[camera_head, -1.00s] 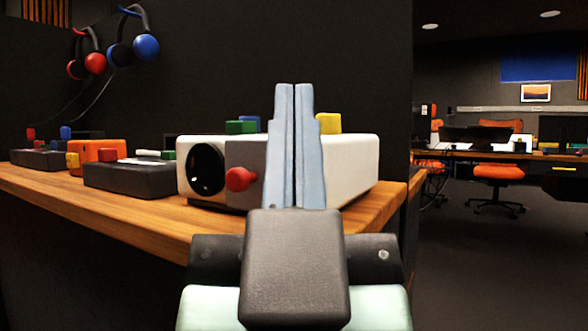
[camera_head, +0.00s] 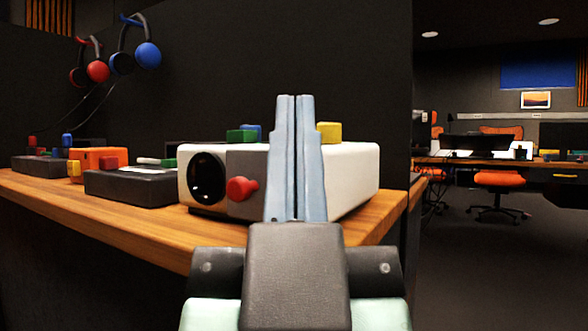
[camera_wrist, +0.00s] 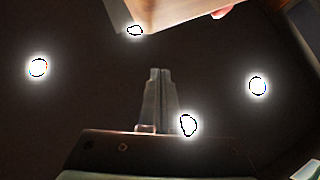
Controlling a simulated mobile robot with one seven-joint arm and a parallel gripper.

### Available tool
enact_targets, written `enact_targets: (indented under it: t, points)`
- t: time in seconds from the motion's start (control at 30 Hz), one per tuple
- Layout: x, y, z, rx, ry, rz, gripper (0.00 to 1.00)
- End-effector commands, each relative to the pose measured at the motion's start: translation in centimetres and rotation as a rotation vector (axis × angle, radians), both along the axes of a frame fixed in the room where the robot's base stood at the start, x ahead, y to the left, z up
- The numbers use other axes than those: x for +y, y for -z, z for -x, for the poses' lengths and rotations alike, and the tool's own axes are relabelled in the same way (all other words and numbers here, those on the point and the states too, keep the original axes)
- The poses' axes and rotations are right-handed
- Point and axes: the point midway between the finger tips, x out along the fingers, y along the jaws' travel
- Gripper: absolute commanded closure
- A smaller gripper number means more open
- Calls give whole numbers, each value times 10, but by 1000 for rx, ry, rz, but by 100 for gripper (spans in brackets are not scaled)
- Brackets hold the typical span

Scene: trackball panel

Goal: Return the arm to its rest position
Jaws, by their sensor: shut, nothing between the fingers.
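My gripper (camera_head: 296,100) is shut, its two grey-blue fingers pressed together with nothing between them. In the head view it points up and stands in front of a white and grey panel box (camera_head: 350,168), hiding part of it. The box has a black trackball (camera_head: 206,178) in its front, a red knob (camera_head: 241,189) beside it, and green (camera_head: 241,135) and yellow (camera_head: 329,132) buttons on top. In the wrist view the shut fingers (camera_wrist: 160,72) show against a dark background with bright spots. I see no contact with the box.
The box stands on a wooden desk (camera_head: 120,220) with dark control boxes (camera_head: 130,187) and an orange box (camera_head: 97,158) to the left. Red and blue headphones (camera_head: 148,55) hang on the dark wall. Open floor (camera_head: 470,260) lies to the right, with an orange chair (camera_head: 497,180) farther back.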

Motion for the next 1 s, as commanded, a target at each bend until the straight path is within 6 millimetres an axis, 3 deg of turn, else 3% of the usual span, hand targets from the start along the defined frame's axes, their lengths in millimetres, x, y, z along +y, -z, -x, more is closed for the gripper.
enact_targets:
  t: [0.5, 0.63, 0.77, 1.0]
  points:
    - [0, 0, 0, 0, 0, 0, 100]
    - [0, -9, 0, 0, 0, 0, 100]
    - [0, -32, 0, 0, 0, 0, 100]
    - [0, -100, 0, 0, 0, 0, 100]
